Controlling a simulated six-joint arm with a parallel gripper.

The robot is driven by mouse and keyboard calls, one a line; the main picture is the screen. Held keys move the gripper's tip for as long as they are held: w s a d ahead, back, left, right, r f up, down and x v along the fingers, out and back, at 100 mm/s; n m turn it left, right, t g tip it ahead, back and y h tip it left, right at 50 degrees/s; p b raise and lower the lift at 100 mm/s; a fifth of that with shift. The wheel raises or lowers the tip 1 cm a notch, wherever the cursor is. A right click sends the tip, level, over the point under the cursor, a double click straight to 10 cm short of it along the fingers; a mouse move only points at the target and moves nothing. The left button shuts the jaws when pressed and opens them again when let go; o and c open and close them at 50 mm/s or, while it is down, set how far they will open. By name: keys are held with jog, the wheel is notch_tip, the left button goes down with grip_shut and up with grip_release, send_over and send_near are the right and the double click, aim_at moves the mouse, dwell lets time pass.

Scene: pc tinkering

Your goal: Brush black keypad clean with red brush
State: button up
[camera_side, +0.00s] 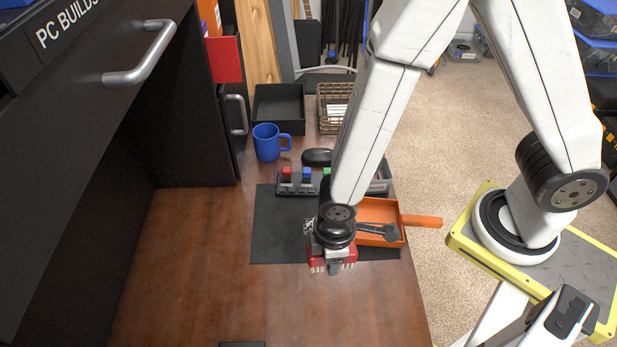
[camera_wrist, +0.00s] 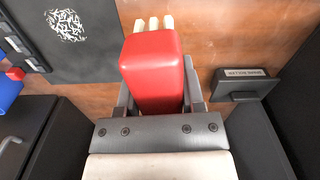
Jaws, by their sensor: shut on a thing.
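My gripper (camera_side: 333,250) is shut on the red brush (camera_side: 331,257), low over the near edge of the black mat. In the wrist view the red brush (camera_wrist: 152,70) sits between my gripper's fingers (camera_wrist: 158,98), with its pale bristles at the far end. The black keypad (camera_side: 297,190) stands behind and left of my gripper. It has red and blue keys, and a green one partly hidden by my arm. A patch of white bits (camera_wrist: 66,25) lies on the black mat (camera_wrist: 105,50), apart from the brush. Whether the bristles touch anything is unclear.
An orange tray (camera_side: 366,208) with a dark tool in it is right of my gripper. A blue mug (camera_side: 266,142), a black mouse (camera_side: 317,157) and a black bin (camera_side: 279,108) stand behind. A dark cabinet (camera_side: 195,120) bounds the left.

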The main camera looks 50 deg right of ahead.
jog(key=shift+w, duration=0.45)
jog(key=w+d, duration=0.4)
jog(key=w, duration=0.4)
jog(key=w+d+m, duration=0.1)
jog(key=w+d, duration=0.4)
jog(key=w, duration=0.3)
jog(key=w+d+f, duration=0.1)
jog(key=w+d, duration=0.4)
jog(key=w, duration=0.4)
jog(key=shift+m, duration=0.4)
jog(key=shift+w, duration=0.1)
jog(key=shift+f, duration=0.1)
jog(key=shift+f, duration=2.7)
jog(key=s+d+r, duration=0.2)
jog(key=s+d, duration=0.2)
jog(key=shift+s+r, duration=0.25)
jog(key=shift+s, duration=0.1)
